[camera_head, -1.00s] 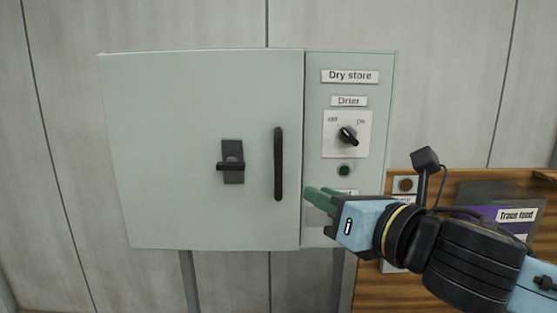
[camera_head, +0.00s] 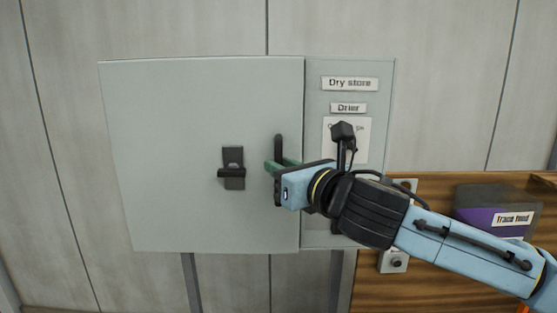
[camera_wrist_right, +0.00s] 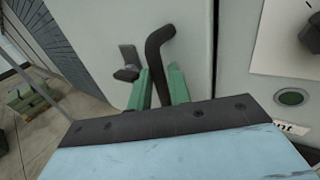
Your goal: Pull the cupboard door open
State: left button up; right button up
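The cupboard door (camera_head: 170,130) is a pale grey panel and looks shut against the cabinet. Its black vertical bar handle (camera_head: 278,144) is near the right edge and also shows in the right wrist view (camera_wrist_right: 158,50). My right gripper (camera_head: 275,168) is at the handle, with its green fingers (camera_wrist_right: 158,88) on either side of the bar. The fingers look open around it, with a narrow gap on the left; contact on the right is unclear. A black latch (camera_head: 232,166) sits on the door left of the handle. My left gripper is not in view.
A fixed panel right of the door carries the "Dry store" label (camera_head: 350,83) and a drier switch plate, partly hidden by my right arm. A wooden board (camera_head: 440,270) and a purple-grey "Trace food" box (camera_head: 480,213) are at the right.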

jog(key=shift+w+a, duration=0.4)
jog(key=shift+w, duration=0.15)
jog(key=shift+c, duration=0.4)
grip_shut()
